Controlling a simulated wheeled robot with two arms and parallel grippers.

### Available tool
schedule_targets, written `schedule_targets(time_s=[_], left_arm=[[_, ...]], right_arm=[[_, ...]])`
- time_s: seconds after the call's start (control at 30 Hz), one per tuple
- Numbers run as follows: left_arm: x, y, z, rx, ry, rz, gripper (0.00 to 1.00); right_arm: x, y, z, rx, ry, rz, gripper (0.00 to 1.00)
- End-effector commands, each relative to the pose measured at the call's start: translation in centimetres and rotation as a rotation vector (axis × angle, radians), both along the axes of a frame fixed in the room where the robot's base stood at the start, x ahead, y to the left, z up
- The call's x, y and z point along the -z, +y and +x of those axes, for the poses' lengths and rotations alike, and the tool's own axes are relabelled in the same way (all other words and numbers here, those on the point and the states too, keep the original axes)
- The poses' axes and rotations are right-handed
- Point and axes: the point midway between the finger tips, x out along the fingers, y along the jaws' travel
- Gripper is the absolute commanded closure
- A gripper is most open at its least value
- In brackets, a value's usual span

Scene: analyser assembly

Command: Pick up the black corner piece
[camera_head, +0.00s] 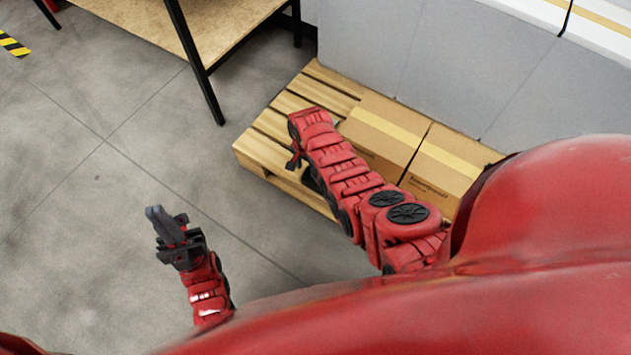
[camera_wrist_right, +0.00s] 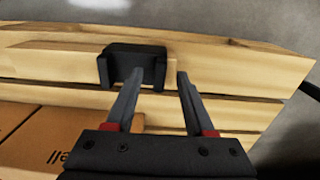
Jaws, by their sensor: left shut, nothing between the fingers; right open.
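The black corner piece (camera_wrist_right: 134,53) shows in the right wrist view, a small U-shaped block on the wooden pallet (camera_wrist_right: 225,62). My right gripper (camera_wrist_right: 160,75) is open and pointed at it. The left finger overlaps the piece in the picture, and the right finger is just right of it. The piece's right leg appears between the fingertips; I cannot tell whether they touch it. In the head view my right arm reaches over the pallet (camera_head: 268,130), and its gripper is mostly hidden. My left gripper (camera_head: 155,213) is shut and empty above the bare floor.
Two cardboard boxes (camera_head: 385,128) lie on the pallet beside my right arm; cardboard (camera_wrist_right: 55,140) also shows at lower left in the right wrist view. A grey cabinet (camera_head: 450,60) stands behind. A table (camera_head: 215,30) is at the top. The left floor is clear.

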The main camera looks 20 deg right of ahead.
Motion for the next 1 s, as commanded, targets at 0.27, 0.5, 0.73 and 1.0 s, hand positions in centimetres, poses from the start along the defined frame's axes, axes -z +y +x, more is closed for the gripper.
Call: schedule_targets(time_s=[0.27, 0.5, 0.73, 1.0], left_arm=[[0.4, 0.01, -0.07, -0.001, -0.004, 0.004, 1.0], [0.41, 0.01, -0.06, -0.001, -0.004, 0.004, 1.0], [0.41, 0.01, -0.06, -0.001, -0.004, 0.004, 1.0], [0.4, 0.01, -0.06, -0.001, -0.004, 0.004, 1.0]], right_arm=[[0.98, 0.0, -0.03, 0.0, 0.001, 0.0, 0.46], [0.97, 0.0, -0.03, 0.0, 0.001, 0.0, 0.8], [0.97, 0.0, -0.01, 0.0, 0.001, -0.001, 1.0], [0.95, 0.01, -0.01, 0.0, 0.001, -0.001, 1.0]])
